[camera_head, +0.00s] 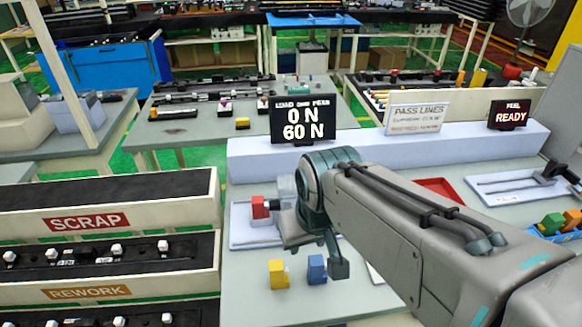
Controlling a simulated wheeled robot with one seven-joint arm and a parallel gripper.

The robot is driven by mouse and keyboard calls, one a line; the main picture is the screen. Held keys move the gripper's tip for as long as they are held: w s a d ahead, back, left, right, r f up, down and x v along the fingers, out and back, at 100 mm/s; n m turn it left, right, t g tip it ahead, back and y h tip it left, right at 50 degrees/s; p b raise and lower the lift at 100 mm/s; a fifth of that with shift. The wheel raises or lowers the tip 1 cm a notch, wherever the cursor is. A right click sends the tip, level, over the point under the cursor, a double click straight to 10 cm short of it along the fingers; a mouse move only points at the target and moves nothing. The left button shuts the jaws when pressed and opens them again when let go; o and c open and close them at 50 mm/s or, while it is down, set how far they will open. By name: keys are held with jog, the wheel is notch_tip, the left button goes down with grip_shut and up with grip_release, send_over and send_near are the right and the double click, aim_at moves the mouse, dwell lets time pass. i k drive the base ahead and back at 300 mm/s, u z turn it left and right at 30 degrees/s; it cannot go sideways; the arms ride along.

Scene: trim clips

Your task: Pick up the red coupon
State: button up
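A red block (260,207), which looks like the red coupon, stands upright at the left of a pale tray-like fixture (242,240) on the work table. A yellow block (277,274) and a blue block (317,268) stand on the table in front of the fixture. My gripper (322,252) hangs over the table, right of the red block and apart from it in the picture. It is close behind or above the blue block. My wrist and arm hide part of the fixture. The fingers are too small and overlapped to tell open from shut.
SCRAP (130,198) and REWORK (120,285) bins stand left of the table. A display reading 0 N, 60 N (303,119) stands behind on a white ledge (250,150). A red tray (440,187) and a blue bin of coloured blocks (550,232) are to the right.

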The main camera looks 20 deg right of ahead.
aim_at(259, 212)
jog(key=k, duration=0.95)
jog(key=u, duration=0.35)
jog(key=i, duration=0.65)
jog(key=z, duration=0.7)
